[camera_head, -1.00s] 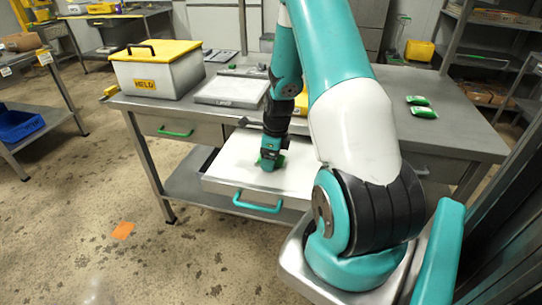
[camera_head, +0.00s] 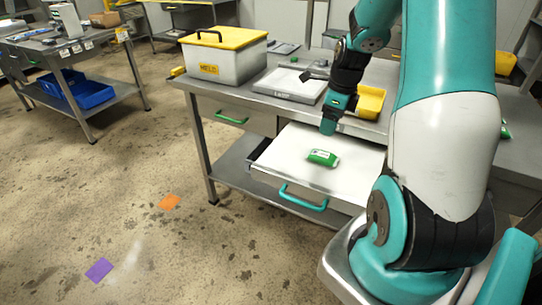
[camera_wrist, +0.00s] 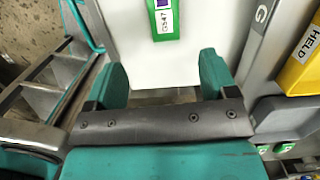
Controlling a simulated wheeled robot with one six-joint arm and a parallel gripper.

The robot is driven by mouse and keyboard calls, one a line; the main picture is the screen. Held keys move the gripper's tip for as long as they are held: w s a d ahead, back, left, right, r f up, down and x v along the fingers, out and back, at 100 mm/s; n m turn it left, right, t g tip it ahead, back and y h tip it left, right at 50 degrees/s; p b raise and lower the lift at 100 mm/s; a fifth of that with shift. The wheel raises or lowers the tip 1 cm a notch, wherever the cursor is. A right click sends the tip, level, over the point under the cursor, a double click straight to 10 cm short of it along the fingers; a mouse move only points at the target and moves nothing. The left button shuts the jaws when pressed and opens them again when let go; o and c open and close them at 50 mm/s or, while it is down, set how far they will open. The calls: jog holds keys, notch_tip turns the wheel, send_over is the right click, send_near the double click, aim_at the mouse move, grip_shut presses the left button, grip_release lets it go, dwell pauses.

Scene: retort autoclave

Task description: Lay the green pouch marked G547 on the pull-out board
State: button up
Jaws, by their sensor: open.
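The green pouch (camera_head: 323,158) lies flat on the white pull-out board (camera_head: 290,165), which sticks out from under the bench and has a teal handle. In the wrist view the pouch (camera_wrist: 163,18) shows a white label reading G547, on the white board (camera_wrist: 185,55). My gripper (camera_head: 330,122) is above the board, behind the pouch and apart from it. In the wrist view my gripper (camera_wrist: 160,85) has its two teal fingers wide apart with nothing between them.
A HELD box (camera_head: 225,65) with a yellow lid stands on the bench. A drawer with a green handle (camera_head: 231,118) is left of the board. Open floor lies in front.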

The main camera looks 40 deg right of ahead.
jog(key=a+r+n+y, duration=0.1)
jog(key=a+r+n, duration=0.3)
jog(key=a+n, duration=0.6)
jog(key=a+r+n+y, duration=0.1)
jog(key=a+r+n, duration=0.3)
jog(key=a+n, duration=0.6)
jog(key=s+a+r+n, duration=0.2)
jog(key=s+a+n, duration=0.5)
jog(key=a+n, duration=0.2)
jog(key=s+a+r+n+g+y, duration=0.1)
jog(key=s+a+r+n, duration=0.1)
jog(key=s+a+n, duration=0.5)
jog(key=shift+a+r+n+y, duration=0.3)
jog(key=shift+a+r+n, duration=0.1)
jog(key=shift+a+n, duration=0.65)
jog(key=shift+s, duration=0.1)
